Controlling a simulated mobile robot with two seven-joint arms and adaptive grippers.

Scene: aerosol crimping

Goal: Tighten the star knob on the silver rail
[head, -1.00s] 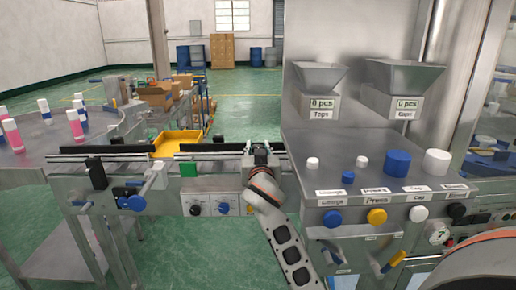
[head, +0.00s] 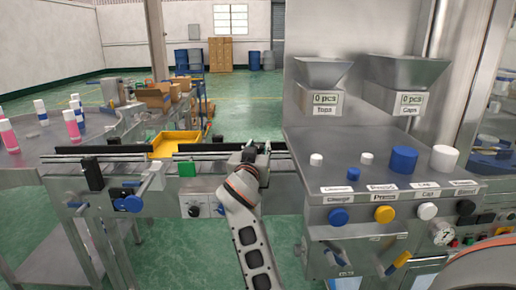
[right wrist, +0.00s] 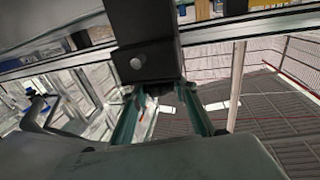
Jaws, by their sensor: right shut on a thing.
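The silver rail (head: 215,157) runs across the front of the conveyor in the head view, with black guide strips along it. My right gripper (head: 258,149) is at the right part of the rail, its wrist turned sideways. In the right wrist view its two teal-edged fingers (right wrist: 160,100) close around a small dark part below a black block (right wrist: 145,50). This part is taken as the star knob; its shape is mostly hidden by the fingers. A blue knob (head: 131,203) sits farther left under the rail. My left gripper is out of view.
A panel with blue, yellow, white and black knobs (head: 384,214) stands close on the right, below two hoppers (head: 323,75). A yellow tray (head: 175,142) lies behind the rail. Bottles (head: 71,124) stand at the left.

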